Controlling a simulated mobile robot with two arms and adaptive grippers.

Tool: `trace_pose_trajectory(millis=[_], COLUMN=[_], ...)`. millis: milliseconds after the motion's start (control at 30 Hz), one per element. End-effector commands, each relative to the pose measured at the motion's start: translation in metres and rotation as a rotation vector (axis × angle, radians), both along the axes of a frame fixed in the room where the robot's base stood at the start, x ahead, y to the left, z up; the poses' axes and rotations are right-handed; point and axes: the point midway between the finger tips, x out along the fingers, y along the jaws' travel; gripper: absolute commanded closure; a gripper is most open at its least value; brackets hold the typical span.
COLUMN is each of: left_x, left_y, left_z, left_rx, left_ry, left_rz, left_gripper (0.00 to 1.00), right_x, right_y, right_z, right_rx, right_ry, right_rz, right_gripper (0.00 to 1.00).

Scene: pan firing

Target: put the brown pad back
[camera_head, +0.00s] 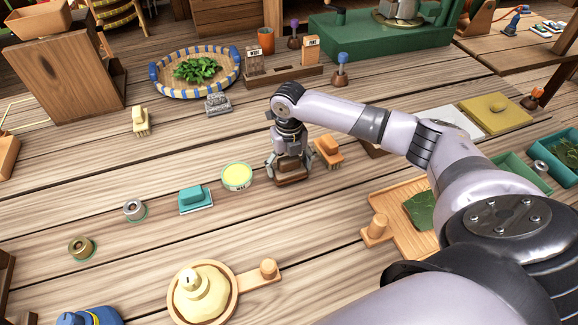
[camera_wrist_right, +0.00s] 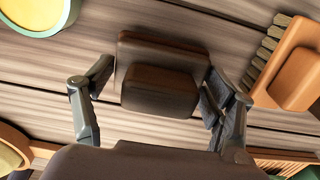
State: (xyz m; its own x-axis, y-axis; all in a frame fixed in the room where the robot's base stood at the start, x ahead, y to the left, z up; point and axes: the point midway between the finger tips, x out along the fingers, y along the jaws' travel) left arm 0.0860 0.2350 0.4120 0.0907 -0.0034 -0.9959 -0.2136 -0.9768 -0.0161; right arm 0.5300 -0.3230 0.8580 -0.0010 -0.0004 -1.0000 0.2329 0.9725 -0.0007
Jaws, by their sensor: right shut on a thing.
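The brown pad (camera_head: 291,180) is a dark brown block with a flat base and a raised grip, near the middle of the table in the head view. My right gripper (camera_head: 290,165) points down over it and is shut on it. In the right wrist view the brown pad (camera_wrist_right: 160,88) sits between the two fingers, one on each side of its raised grip. Whether its base touches the table or is slightly lifted is hard to tell. My left gripper is not in view.
An orange brush (camera_head: 328,151) lies close on the right of the pad. A yellow-topped round tin (camera_head: 237,177) and a teal pad (camera_head: 195,199) are on the left. A wooden board (camera_head: 390,236) is in front on the right. Bare planks lie between the pad and the round wooden dish (camera_head: 228,288).

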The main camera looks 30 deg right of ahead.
Motion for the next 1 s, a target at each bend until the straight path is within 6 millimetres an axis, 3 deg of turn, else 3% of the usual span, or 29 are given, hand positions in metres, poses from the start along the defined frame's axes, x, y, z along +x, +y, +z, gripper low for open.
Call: trace_pose_trajectory(millis=[100, 567, 600, 900, 1000], left_x=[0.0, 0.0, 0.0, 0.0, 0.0], left_y=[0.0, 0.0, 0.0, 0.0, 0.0], left_z=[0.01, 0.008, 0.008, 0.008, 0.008], left_rx=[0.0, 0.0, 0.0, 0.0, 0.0], left_ry=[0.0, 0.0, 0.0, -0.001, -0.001], left_rz=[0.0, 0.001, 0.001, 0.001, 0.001], left_gripper=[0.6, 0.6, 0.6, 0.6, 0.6], right_x=[0.0, 0.0, 0.0, 0.0, 0.0], right_y=[0.0, 0.0, 0.0, 0.0, 0.0], right_z=[-0.009, -0.018, -0.019, -0.018, -0.018], right_rx=[0.0, 0.0, 0.0, 0.0, 0.0], right_ry=[0.0, -0.001, -0.001, -0.001, -0.001], right_rz=[-0.001, 0.0, 0.0, 0.0, 0.0], right_gripper=[0.83, 0.83, 0.22, 0.02, 0.02])
